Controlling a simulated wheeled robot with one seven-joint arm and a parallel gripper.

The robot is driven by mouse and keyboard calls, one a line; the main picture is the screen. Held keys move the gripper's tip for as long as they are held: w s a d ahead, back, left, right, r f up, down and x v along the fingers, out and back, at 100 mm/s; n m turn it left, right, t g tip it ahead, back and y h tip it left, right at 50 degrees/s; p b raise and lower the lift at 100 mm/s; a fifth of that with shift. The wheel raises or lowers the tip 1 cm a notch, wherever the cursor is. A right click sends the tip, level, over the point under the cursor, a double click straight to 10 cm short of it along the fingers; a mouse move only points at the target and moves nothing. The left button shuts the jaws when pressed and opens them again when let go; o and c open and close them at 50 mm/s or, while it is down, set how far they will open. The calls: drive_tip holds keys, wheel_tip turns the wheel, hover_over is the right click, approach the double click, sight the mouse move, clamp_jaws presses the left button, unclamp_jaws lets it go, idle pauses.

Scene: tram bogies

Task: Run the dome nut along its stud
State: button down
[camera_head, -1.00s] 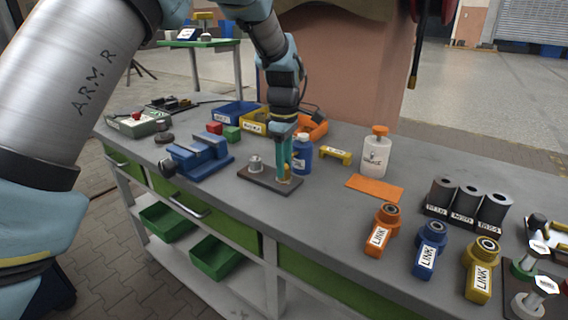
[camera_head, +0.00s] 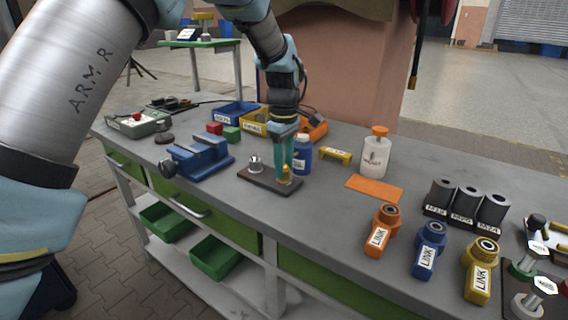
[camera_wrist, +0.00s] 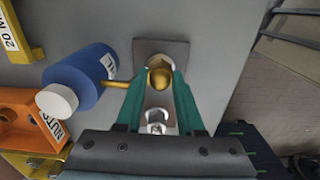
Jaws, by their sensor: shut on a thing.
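The brass dome nut (camera_head: 285,172) is at the right end of a dark base plate (camera_head: 258,183) on the bench. In the wrist view its rounded top (camera_wrist: 159,76) shows between my two teal fingertips. My gripper (camera_head: 285,178) points down and is shut on the dome nut, one finger on either side. The stud under the nut is hidden, so I cannot tell how far down the nut sits. A second, silver nut on a stud (camera_head: 255,163) stands on the same plate to the left, and shows nearer the gripper body in the wrist view (camera_wrist: 156,120).
A blue bottle (camera_head: 302,155) stands close behind my gripper. A blue vise (camera_head: 200,158) is to the left. An orange mat (camera_head: 375,188) and white bottle (camera_head: 375,155) are to the right.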

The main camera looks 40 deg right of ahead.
drive_tip(key=m, duration=0.4)
drive_tip(key=shift+m, duration=0.3)
drive_tip(key=m, duration=0.4)
drive_tip(key=shift+m+p, duration=0.3)
drive_tip(key=m, duration=0.4)
drive_tip(key=shift+m, duration=0.3)
drive_tip(key=m+p, duration=0.1)
drive_tip(key=m, duration=0.3)
drive_tip(key=shift+w+r, duration=0.1)
drive_tip(key=shift+r, duration=0.05)
drive_tip(key=m, duration=0.5)
drive_tip(key=shift+d+p, duration=0.1)
drive_tip(key=shift+p, duration=0.3)
drive_tip(key=m+p, duration=0.1)
drive_tip(key=m, duration=0.3)
drive_tip(key=shift+r+m, duration=0.1)
drive_tip(key=shift+m, duration=0.2)
drive_tip(key=m+p, duration=0.2)
drive_tip(key=m, duration=0.3)
drive_tip(key=shift+m+p, duration=0.6)
drive_tip(key=shift+m, duration=1.4)
